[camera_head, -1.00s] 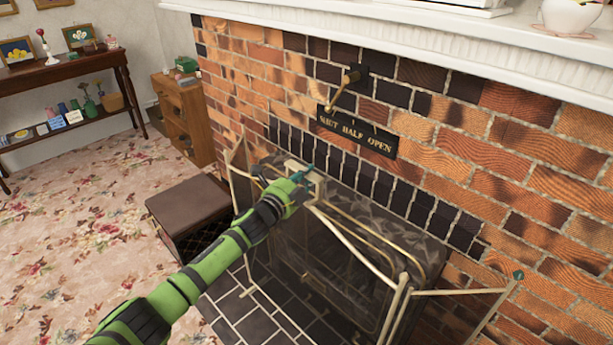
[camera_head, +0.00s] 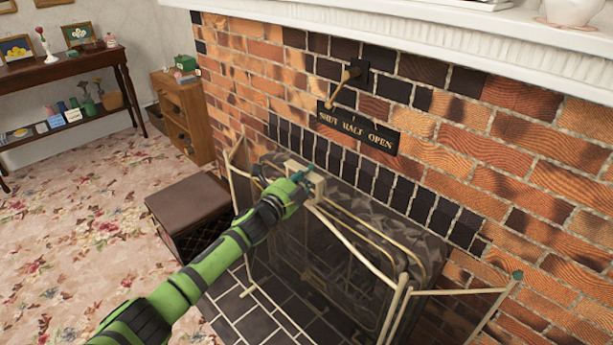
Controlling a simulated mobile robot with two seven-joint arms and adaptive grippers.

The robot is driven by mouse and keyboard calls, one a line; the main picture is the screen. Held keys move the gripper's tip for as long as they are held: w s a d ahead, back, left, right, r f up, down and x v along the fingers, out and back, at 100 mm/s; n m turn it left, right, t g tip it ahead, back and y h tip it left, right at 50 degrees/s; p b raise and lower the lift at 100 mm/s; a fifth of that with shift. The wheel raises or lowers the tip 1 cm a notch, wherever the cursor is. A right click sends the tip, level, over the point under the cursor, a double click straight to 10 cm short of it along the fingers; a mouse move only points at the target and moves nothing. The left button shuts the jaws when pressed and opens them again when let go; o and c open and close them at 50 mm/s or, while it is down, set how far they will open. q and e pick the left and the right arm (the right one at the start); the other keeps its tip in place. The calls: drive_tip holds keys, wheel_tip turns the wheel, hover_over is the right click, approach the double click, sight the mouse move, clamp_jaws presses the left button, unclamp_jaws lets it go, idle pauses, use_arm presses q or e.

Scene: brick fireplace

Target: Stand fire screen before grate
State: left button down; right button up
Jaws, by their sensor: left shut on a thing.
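The fire screen (camera_head: 398,298) has a pale brass-coloured frame with see-through panels, folded outward at both sides. It stands upright in front of the dark fireplace opening, over the dark tiled hearth (camera_head: 246,318). My left gripper (camera_head: 310,182) is shut on the screen at the top of its frame, left of the middle. The grate shows only dimly through the panels, and I cannot make out its shape well. The screen's lower right part runs out of the picture. My right gripper is not in view.
A brown-topped box (camera_head: 190,203) stands close to the left of the screen. A brick wall (camera_head: 480,150) rises behind, with a brass lever (camera_head: 347,84) and a "SHUT HALF OPEN" plate (camera_head: 357,129). A wooden cabinet (camera_head: 186,118) stands farther back. Flowered carpet (camera_head: 80,235) at left is clear.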

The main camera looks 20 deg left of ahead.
use_arm(q)
drive_tip(key=shift+w+f+b, duration=0.1)
drive_tip(key=shift+f+b, duration=0.15)
drive_tip(key=shift+b, duration=0.35)
idle(0.7)
idle(0.5)
idle(0.5)
drive_tip(key=c, duration=1.1)
unclamp_jaws()
drive_tip(key=shift+c, duration=0.2)
